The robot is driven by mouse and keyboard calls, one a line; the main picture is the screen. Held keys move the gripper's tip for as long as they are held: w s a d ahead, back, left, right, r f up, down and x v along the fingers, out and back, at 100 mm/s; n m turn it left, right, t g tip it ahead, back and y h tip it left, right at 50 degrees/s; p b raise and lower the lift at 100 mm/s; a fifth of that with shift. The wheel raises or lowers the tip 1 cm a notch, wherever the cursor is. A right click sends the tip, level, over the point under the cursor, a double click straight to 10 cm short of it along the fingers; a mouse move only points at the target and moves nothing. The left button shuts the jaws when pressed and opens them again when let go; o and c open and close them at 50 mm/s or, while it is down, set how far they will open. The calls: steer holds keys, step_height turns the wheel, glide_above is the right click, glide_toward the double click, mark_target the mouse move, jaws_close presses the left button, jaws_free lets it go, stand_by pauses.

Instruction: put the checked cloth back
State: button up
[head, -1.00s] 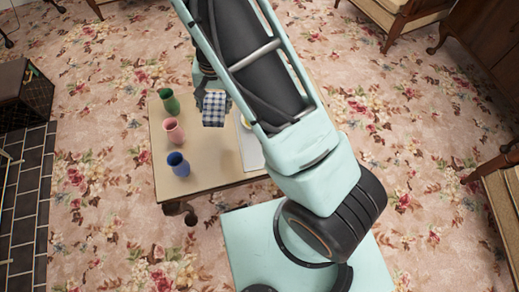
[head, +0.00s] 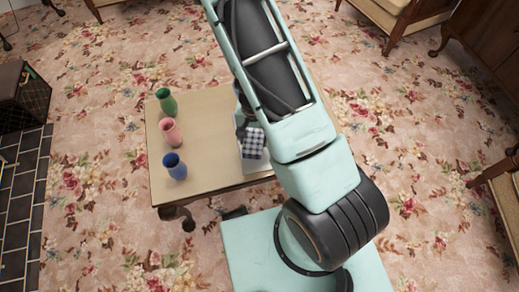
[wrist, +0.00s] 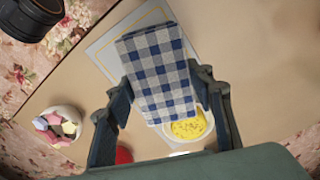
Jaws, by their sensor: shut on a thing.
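The blue-and-white checked cloth (wrist: 158,70) is folded into a flat rectangle. My gripper (wrist: 160,90) is shut on it, one finger on each side. In the head view the cloth (head: 254,142) is over the grey mat (head: 256,163) at the table's right part, beside my arm. In the wrist view the mat (wrist: 106,60), with a yellow line, shows behind the cloth, which covers part of it. I cannot tell how high the cloth is. In the head view my arm hides most of the gripper.
The table (head: 205,130) bears green (head: 167,103), pink (head: 170,132) and blue (head: 175,166) vases at left; its middle is clear. The wrist view shows a yellow-filled bowl (wrist: 190,129) near the cloth, a bowl of coloured pieces (wrist: 58,126) and a red object (wrist: 123,155).

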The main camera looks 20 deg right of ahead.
mark_target(260, 140)
steer(key=shift+s+d+f+b, duration=0.15)
steer(key=shift+d+f+b, duration=0.05)
steer(key=shift+d+f, duration=0.25)
steer(key=shift+s+d+f+b, duration=0.2)
steer(key=shift+d+f, duration=0.1)
steer(key=shift+f, duration=0.25)
step_height(260, 140, down, 4)
steer(key=shift+d+r+b, duration=0.15)
steer(key=shift+r+b, duration=0.1)
steer(key=shift+b, duration=0.55)
steer(key=shift+r, duration=0.1)
steer(key=o, duration=1)
step_height(260, 140, up, 12)
steer(key=p, duration=0.5)
